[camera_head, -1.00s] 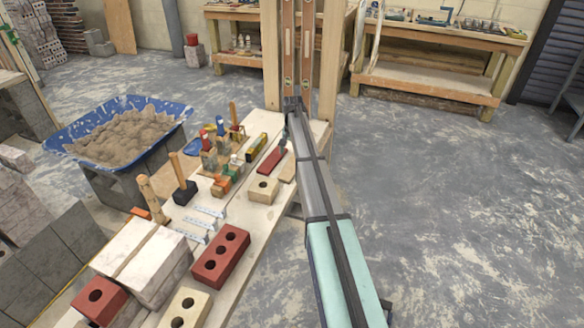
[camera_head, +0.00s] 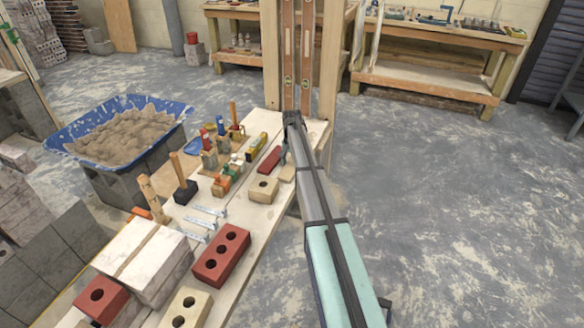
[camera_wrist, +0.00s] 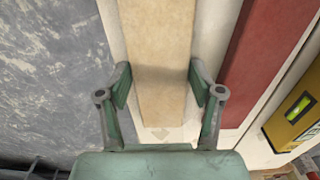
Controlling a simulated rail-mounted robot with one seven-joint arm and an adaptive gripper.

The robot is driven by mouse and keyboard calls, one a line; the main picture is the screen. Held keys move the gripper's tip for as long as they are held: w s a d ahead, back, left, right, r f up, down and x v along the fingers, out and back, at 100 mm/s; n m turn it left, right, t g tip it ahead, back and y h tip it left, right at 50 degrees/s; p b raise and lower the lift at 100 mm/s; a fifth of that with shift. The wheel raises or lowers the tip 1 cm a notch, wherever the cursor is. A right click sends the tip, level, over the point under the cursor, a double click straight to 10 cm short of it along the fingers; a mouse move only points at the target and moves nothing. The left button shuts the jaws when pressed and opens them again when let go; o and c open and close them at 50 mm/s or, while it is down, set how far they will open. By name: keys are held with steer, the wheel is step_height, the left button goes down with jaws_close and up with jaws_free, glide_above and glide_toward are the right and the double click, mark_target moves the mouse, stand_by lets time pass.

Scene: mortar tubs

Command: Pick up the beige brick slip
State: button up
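The beige brick slip (camera_wrist: 156,50) is a long flat tan piece lying on a pale board, its far end running out of the wrist view. In the head view (camera_head: 288,172) only part of it shows beside my arm. My gripper (camera_wrist: 160,86) is open, with one finger on each side of the slip near its near end. I cannot tell whether the fingers touch its edges or how far above the board they are. In the head view my gripper (camera_head: 286,154) is small and partly hidden by my arm.
A red brick slip (camera_wrist: 262,45) lies just right of the beige one, with a yellow spirit level (camera_wrist: 295,118) beyond it. Bare floor (camera_wrist: 50,70) is to the left in the wrist view.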

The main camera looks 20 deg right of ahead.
steer(key=c, duration=0.8)
steer(key=shift+r, duration=0.15)
